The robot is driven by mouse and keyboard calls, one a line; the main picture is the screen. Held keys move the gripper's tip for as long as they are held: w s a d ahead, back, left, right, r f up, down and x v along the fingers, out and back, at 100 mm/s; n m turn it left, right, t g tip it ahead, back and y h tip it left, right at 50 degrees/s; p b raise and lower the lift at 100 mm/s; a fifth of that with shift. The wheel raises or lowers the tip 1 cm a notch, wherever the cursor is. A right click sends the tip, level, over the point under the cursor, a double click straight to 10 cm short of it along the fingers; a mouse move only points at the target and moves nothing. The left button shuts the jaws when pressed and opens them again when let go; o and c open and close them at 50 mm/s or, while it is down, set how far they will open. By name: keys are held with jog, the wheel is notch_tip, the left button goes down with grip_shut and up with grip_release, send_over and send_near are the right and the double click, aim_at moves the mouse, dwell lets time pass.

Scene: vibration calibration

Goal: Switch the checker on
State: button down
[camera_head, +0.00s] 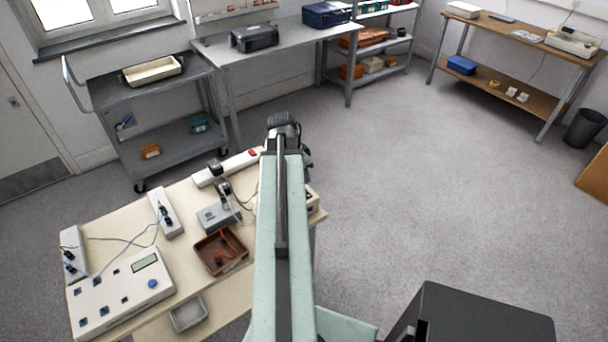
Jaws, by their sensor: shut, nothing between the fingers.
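My arm reaches up the middle of the picture over the right end of the cream table (190,268). Its dark end joint shows, but my gripper's fingers are hidden behind the arm. A pale box (312,198) on the table's right end is mostly covered by my arm. A large pale panel unit (120,295) with a display, a blue knob and several dark sockets lies at the front left. A small grey device (217,216) stands near the table's middle. I cannot tell which device is the checker, nor its switch state.
A white power strip (228,168) with a red switch lies at the table's back edge. A brown tray (221,251) lies near the middle. Thin cables cross the left part. A grey trolley (150,95) stands behind.

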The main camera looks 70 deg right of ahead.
jog(key=s+a+p+v, duration=0.1)
jog(key=p+v, duration=0.3)
jog(key=v, duration=0.2)
jog(key=shift+r+p, duration=0.3)
jog(key=shift+r, duration=0.05)
jog(key=w+a+n+t, duration=0.1)
jog(key=w+a+n, duration=0.2)
jog(key=w+a, duration=0.85)
jog(key=w+a+n+t, duration=0.1)
jog(key=w+a+n, duration=0.3)
jog(key=w+a, duration=0.7)
jog(key=w+a+n+y, duration=0.1)
jog(key=w+a+n, duration=0.2)
jog(key=a+n, duration=0.3)
jog(key=w+a+n, duration=0.4)
jog(key=a+n, duration=0.1)
jog(key=a, duration=0.9)
jog(key=w+a+f+n+y, duration=0.1)
jog(key=w+a+n, duration=0.3)
jog(key=a, duration=0.7)
jog(key=n, duration=0.2)
jog(key=shift+n+y, duration=0.3)
